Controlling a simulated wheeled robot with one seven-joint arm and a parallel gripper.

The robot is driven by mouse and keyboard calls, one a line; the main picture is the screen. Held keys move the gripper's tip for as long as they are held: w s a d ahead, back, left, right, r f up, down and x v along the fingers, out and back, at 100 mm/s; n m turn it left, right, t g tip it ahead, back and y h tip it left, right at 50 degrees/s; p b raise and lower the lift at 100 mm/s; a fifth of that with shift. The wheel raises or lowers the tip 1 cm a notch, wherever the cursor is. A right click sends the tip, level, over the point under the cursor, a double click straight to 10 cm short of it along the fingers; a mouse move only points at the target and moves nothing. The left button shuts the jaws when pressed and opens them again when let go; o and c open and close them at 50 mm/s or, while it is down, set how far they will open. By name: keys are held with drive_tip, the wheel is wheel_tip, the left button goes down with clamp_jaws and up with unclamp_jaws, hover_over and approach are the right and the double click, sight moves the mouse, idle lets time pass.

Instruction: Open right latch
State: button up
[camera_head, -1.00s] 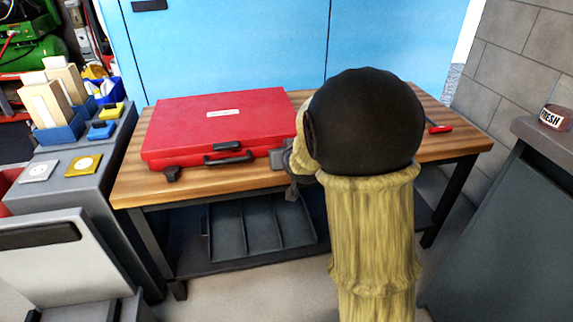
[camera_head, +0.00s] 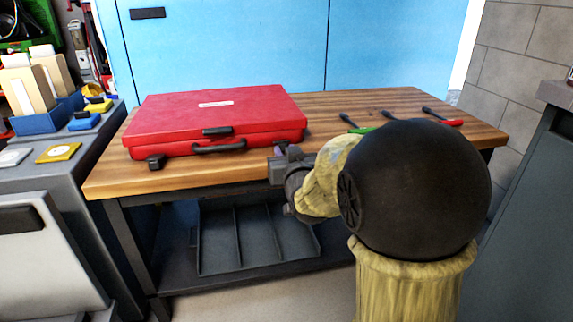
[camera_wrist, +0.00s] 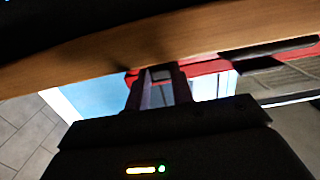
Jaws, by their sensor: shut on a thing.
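The red case (camera_head: 215,113) lies closed on the workbench. Its dark left latch (camera_head: 156,163) sticks out at the front left corner. A dark handle (camera_head: 218,147) and a middle clasp (camera_head: 217,131) are on the front. My gripper (camera_head: 279,153) is at the case's front right corner and hides the right latch from the head view. In the wrist view my gripper (camera_wrist: 158,85) has its two fingers around a small dark part, the right latch (camera_wrist: 160,72), against the red case (camera_wrist: 205,68). The latch is mostly hidden, so its angle cannot be told.
The wooden bench top (camera_head: 330,103) is otherwise clear there. A dark divided tray (camera_head: 255,240) sits on the shelf below. A grey cabinet with small boxes (camera_head: 55,165) stands at left.

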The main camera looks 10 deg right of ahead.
drive_tip(key=shift+f+t+b, duration=0.25)
drive_tip(key=shift+t+b, duration=0.15)
drive_tip(key=shift+b, duration=0.35)
drive_tip(key=o, duration=1)
